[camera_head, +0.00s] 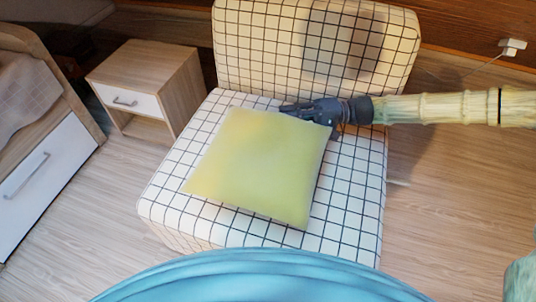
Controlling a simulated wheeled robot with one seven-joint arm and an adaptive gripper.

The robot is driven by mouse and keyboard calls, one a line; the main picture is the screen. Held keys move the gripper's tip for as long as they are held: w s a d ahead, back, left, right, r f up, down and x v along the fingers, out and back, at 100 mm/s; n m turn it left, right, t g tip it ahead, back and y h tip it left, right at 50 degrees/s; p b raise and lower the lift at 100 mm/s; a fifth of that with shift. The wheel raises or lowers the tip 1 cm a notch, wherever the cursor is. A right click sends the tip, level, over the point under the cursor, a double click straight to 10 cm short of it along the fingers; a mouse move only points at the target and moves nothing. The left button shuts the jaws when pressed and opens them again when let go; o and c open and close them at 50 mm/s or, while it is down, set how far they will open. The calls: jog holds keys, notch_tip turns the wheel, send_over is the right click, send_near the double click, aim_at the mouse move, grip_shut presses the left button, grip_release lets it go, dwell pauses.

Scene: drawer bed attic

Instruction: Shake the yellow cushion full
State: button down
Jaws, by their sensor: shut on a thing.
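The yellow cushion (255,165) is square and rather flat. It is over the seat of the checked chair (350,200), tilted a little in the picture. My gripper (305,112) reaches in from the right and is shut on the cushion's far edge, near its far right corner. The fingertips are partly hidden against the cushion. I cannot tell whether the cushion rests on the seat or hangs just above it.
The chair's backrest (270,50) stands behind the cushion. A wooden nightstand (150,75) is to the left, and a bed with a white drawer (45,180) is at the far left. Something blue (260,280) fills the bottom edge. Wooden floor (460,200) is clear at right.

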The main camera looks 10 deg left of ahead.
jog(key=shift+r+p, duration=2.1)
jog(key=shift+r, duration=1.4)
notch_tip(320, 180, down, 7)
jog(key=b, duration=0.3)
jog(key=shift+b, duration=0.4)
jog(key=shift+f, duration=0.1)
